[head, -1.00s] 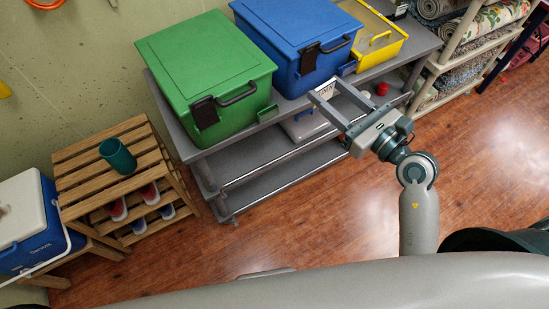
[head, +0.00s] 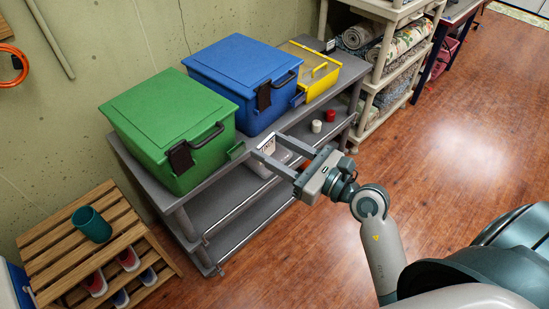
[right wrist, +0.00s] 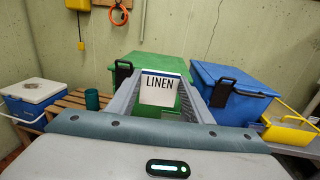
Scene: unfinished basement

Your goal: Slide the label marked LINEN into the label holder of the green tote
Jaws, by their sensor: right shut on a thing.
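The green tote (head: 165,115) stands closed at the left end of the grey shelf unit's top, with a black latch and handle on its front. Contact with the holder cannot be told. My left gripper is not in view.
A blue tote (head: 240,70) and a yellow bin (head: 318,75) stand right of the green tote. Red and white small items (head: 330,114) are on the lower shelf. A slatted wooden rack (head: 60,235) with a teal cup is at left. The floor in front is clear.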

